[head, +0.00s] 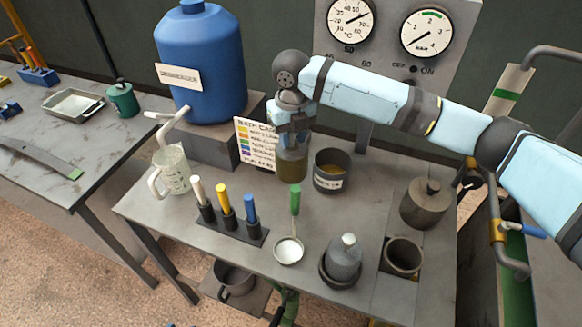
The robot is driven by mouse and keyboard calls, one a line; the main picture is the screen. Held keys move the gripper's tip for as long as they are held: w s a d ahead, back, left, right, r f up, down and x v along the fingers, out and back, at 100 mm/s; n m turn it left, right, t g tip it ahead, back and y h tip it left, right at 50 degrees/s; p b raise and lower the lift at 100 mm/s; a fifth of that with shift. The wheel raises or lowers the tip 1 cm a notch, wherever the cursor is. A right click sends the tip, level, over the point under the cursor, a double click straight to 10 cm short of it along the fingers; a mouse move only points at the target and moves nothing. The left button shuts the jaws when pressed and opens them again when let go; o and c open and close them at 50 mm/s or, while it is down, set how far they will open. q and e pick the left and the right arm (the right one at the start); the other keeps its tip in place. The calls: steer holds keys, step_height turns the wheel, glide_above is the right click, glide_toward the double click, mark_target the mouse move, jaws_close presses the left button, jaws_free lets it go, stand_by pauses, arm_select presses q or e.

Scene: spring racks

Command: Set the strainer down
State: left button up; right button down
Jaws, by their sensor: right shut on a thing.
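My right gripper (293,143) comes down from above, with its arm entering from the right. It is shut on the strainer (292,165), a small olive-brown cylinder held upright at the back of the grey table (180,225). The strainer is just left of a dark pot (333,171) with a labelled front and brownish contents. The gripper hides the strainer's top. I cannot tell whether its bottom touches the table. My left gripper is not in view.
A colour chart (255,143) stands close left of the strainer. A rack with white, yellow and blue handles (230,224), a green-handled ladle (289,250), a grey bottle (343,258) and a lidded pot (426,204) stand nearer. A glass jug (172,170) is at left.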

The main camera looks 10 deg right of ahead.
mark_target(291, 167)
step_height(291, 167, down, 10)
steer(key=shift+f+p, duration=0.2)
steer(key=shift+p, duration=0.2)
steer(key=shift+f, duration=0.15)
steer(key=c, duration=0.8)
jaws_free()
step_height(291, 167, up, 12)
steer(key=shift+r+b, duration=0.2)
steer(key=shift+b, duration=0.55)
